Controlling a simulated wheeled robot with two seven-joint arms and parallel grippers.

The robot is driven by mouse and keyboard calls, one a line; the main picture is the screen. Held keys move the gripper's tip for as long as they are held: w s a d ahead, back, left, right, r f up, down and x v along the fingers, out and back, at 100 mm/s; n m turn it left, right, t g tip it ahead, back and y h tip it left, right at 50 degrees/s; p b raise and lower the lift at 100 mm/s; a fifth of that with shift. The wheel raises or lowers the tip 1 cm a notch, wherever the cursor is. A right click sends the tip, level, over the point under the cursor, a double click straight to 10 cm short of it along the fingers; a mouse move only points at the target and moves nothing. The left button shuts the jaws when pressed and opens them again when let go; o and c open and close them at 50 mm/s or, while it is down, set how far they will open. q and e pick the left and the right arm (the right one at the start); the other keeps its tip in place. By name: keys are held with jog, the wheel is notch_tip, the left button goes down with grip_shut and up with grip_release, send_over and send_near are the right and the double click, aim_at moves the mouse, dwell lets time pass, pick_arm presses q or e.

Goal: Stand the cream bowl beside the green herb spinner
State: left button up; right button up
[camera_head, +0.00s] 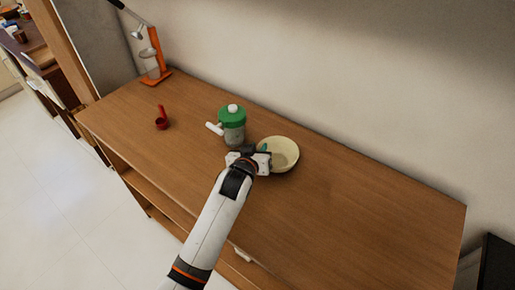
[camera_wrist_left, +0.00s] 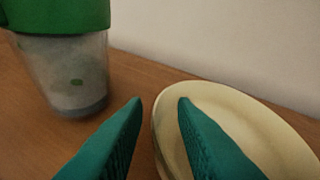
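The cream bowl (camera_head: 285,152) sits upright on the wooden table, just right of the green herb spinner (camera_head: 232,120), with a small gap between them. The spinner has a green lid, a white knob and handle, and a clear body. My left gripper (camera_head: 264,149) is at the bowl's near left rim. In the left wrist view, the teal fingers (camera_wrist_left: 160,103) are apart, one outside the bowl (camera_wrist_left: 240,115) and one over its inside, with the rim between them. The spinner (camera_wrist_left: 65,70) stands left of the fingers. My right gripper is out of view.
The wooden table (camera_head: 370,215) is clear at the right and front. A red scoop (camera_head: 161,121) lies to the left. An orange stand with a clear container (camera_head: 153,65) is at the far left corner. A wall (camera_head: 340,75) runs along the back.

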pick_arm(q)
jog(key=shift+r, duration=0.2)
jog(key=shift+s+a, duration=0.1)
jog(key=shift+s, duration=0.25)
jog(key=v, duration=1.1)
jog(key=shift+r, duration=0.2)
jog(key=shift+s, duration=0.15)
